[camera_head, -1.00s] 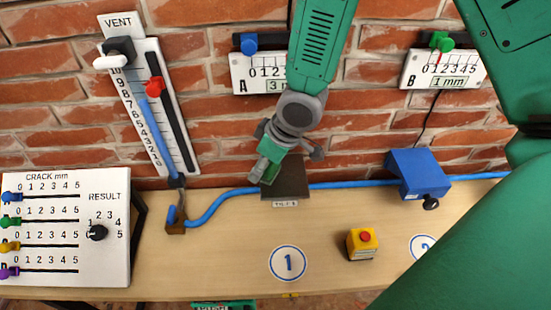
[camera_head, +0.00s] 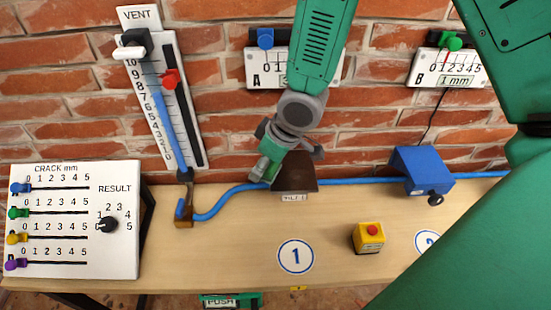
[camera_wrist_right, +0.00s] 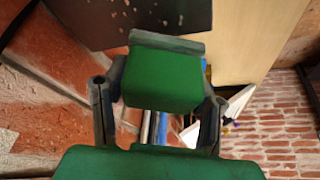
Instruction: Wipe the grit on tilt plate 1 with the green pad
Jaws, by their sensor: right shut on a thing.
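My right gripper (camera_head: 268,160) is at the plate's left side, shut on the green pad. The pad (camera_wrist_right: 160,82) shows as a green block with a grey face strip (camera_wrist_right: 166,42) towards the plate. I cannot tell whether it touches the plate. My left gripper is not in view.
A blue hose (camera_head: 225,197) runs along the wall behind the plate. A blue box (camera_head: 422,171) and a yellow button box (camera_head: 368,239) stand to the right. The vent scale (camera_head: 160,100) and crack panel (camera_head: 72,220) are at left. The bench front middle is clear.

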